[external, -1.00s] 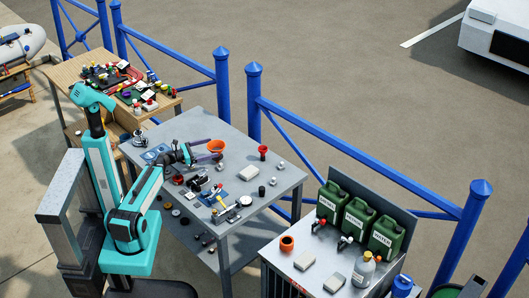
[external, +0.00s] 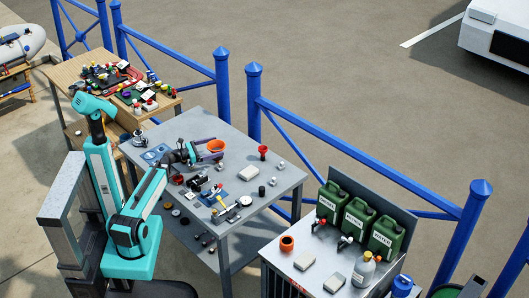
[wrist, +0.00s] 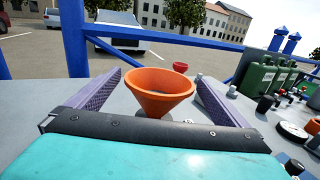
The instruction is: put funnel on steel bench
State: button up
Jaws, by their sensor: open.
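The orange funnel (external: 216,146) is upright, wide mouth up, over the back part of the grey steel bench (external: 242,146). In the wrist view the funnel (wrist: 160,88) is between the two purple fingers of my gripper (wrist: 158,76), with a gap showing on each side. My gripper (external: 212,151) is open around the funnel in the external view.
A red cup-like item (external: 263,152), a pale block (external: 248,173) and several small parts lie on the bench. Green jerrycans (external: 357,220) stand on a second bench at the right. A cluttered wooden table (external: 75,72) is behind left. Blue railings (external: 350,148) run behind the benches.

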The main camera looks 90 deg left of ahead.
aim_at(224, 143)
jog(key=shift+r+p+x, duration=0.15)
jog(key=shift+p+x, duration=0.05)
jog(key=shift+x, duration=1.1)
jog(key=shift+r+p+x, duration=0.1)
jog(key=shift+p+x, duration=0.1)
jog(key=shift+x, duration=1.1)
jog(key=shift+c, duration=0.5)
jog(key=c, duration=1.1)
jog(key=shift+r, duration=0.1)
jog(key=shift+r, duration=1.75)
jog(key=shift+s+d+f, duration=0.1)
jog(key=shift+s+d, duration=1.05)
jog(key=b, duration=0.3)
jog(key=shift+s+d+f, duration=0.15)
jog(key=shift+s+f, duration=0.05)
